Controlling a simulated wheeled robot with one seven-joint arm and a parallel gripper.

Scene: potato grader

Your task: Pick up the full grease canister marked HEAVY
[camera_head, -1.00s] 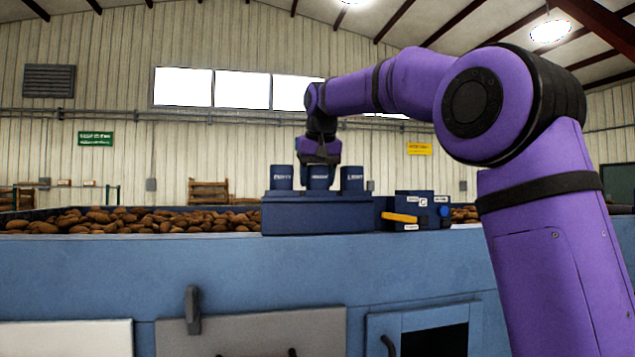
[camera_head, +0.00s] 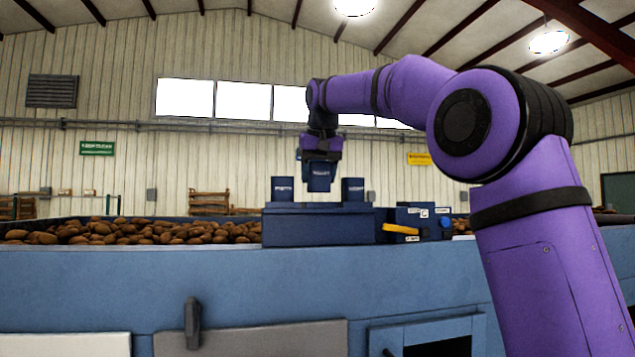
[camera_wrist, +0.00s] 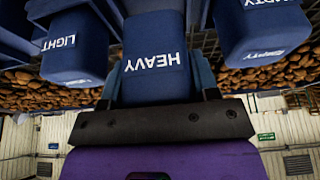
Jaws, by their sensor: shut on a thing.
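The dark blue canister marked HEAVY (camera_wrist: 153,65) is held in my gripper. It also shows in the head view (camera_head: 319,180), hanging upright above the rack with a gap below it. My gripper (camera_head: 320,160) is shut on it from above. In the wrist view the label reads upside down between the jaws (camera_wrist: 160,95). The canister marked LIGHT (camera_wrist: 72,45) stands on the right of the rack in the head view (camera_head: 352,189). The canister marked EMPTY (camera_wrist: 262,35) stands on the left of it in the head view (camera_head: 282,189).
The dark blue rack (camera_head: 318,228) sits on the blue machine's edge (camera_head: 200,280). A small dark box with a yellow handle (camera_head: 402,230) stands right of the rack. Brown potatoes (camera_head: 130,232) fill the trough behind. The air around the raised canister is clear.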

